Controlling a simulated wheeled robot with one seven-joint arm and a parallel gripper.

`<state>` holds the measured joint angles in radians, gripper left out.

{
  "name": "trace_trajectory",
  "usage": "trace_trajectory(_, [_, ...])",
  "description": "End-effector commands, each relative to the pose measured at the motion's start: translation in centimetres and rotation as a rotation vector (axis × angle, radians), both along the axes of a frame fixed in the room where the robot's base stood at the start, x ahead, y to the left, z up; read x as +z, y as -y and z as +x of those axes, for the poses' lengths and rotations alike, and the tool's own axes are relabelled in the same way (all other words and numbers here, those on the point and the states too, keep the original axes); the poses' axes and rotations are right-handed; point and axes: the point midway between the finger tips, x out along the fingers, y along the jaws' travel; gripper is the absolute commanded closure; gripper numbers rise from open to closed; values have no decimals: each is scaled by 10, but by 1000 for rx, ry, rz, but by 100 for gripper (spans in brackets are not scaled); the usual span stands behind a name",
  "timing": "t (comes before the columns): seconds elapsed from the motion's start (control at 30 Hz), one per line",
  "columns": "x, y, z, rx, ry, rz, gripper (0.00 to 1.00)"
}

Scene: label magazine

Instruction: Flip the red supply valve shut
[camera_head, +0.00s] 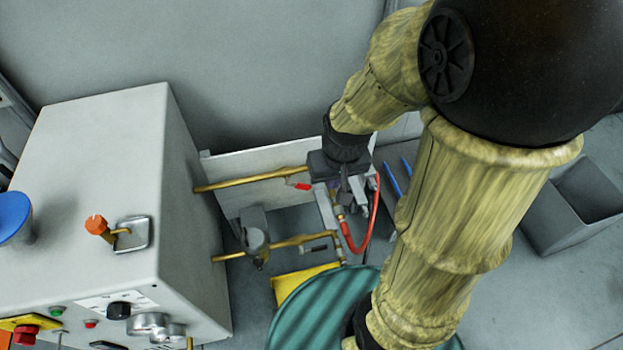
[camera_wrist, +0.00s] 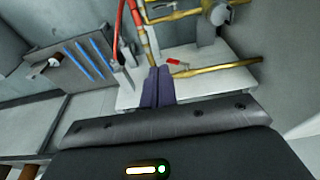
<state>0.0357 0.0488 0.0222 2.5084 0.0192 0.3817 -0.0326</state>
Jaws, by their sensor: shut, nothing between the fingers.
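The red supply valve's lever (camera_head: 299,185) shows as a small red handle at the right end of the upper brass pipe (camera_head: 250,179), just left of my gripper. In the wrist view the red lever (camera_wrist: 173,61) is just beyond and right of my fingertips, near the end of a brass pipe (camera_wrist: 220,67). My gripper (camera_wrist: 158,72) points toward the pipework with its dark fingers together and nothing between them. In the head view my gripper (camera_head: 345,190) hangs over the pipe end and hides part of the fittings. I cannot tell whether the fingers touch the lever.
A grey cabinet (camera_head: 110,190) with knobs and buttons stands left. A grey regulator (camera_head: 254,230) sits on the lower brass pipe (camera_head: 290,242). A red hose (camera_head: 371,225) loops right of my gripper. A teal ribbed drum (camera_head: 320,310) and yellow block (camera_head: 300,280) are in front.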

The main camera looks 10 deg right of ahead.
Motion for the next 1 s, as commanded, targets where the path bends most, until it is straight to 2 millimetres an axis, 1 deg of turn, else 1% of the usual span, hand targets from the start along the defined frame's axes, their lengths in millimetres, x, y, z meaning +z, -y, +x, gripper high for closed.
trace_trajectory(0.17, [-25,11,41,4,-87,38,100])
trace_trajectory(0.3, [-51,21,79,17,-160,112,100])
trace_trajectory(0.37, [-63,27,95,23,-186,153,100])
trace_trajectory(0.5, [-92,40,129,37,-229,272,100])
trace_trajectory(0.7, [-131,66,172,51,-238,476,100])
trace_trajectory(0.83, [-146,83,190,58,-213,584,100])
trace_trajectory(1.0, [-151,91,199,65,-194,640,100])
